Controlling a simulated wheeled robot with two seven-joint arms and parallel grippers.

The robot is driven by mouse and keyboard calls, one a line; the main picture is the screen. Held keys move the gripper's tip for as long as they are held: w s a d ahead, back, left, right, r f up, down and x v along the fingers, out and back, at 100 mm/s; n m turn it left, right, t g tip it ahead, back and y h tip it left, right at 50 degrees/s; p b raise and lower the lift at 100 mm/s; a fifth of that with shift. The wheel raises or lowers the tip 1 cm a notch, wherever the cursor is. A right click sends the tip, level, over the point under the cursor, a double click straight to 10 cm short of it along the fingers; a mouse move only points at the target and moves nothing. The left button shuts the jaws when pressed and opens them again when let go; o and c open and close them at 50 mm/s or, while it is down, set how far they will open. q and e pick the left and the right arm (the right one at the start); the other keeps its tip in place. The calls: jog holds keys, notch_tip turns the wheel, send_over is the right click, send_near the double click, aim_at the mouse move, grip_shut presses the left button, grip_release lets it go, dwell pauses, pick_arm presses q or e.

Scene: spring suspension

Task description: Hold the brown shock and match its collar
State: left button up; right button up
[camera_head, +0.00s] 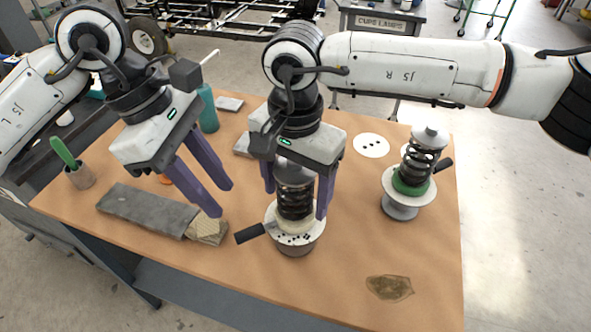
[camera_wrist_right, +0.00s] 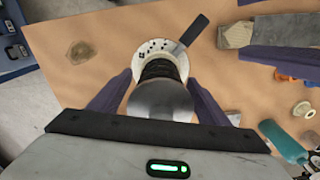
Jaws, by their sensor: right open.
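A second shock (camera_head: 424,159) with a black spring, green collar and grey base (camera_head: 401,208) stands at the right, with a dark lever. My left gripper (camera_head: 221,200) is open and empty above the table, left of the middle shock.
A grey slab (camera_head: 145,208) and a wooden block (camera_head: 207,229) lie at front left. A cup (camera_head: 80,178) holds a green-handled tool. A brown flat patch (camera_head: 389,287) lies front right.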

jog(key=shift+f, duration=0.85)
jog(key=shift+c, duration=0.4)
grip_shut()
jog(key=c, duration=0.7)
grip_release()
jog(key=c, duration=0.5)
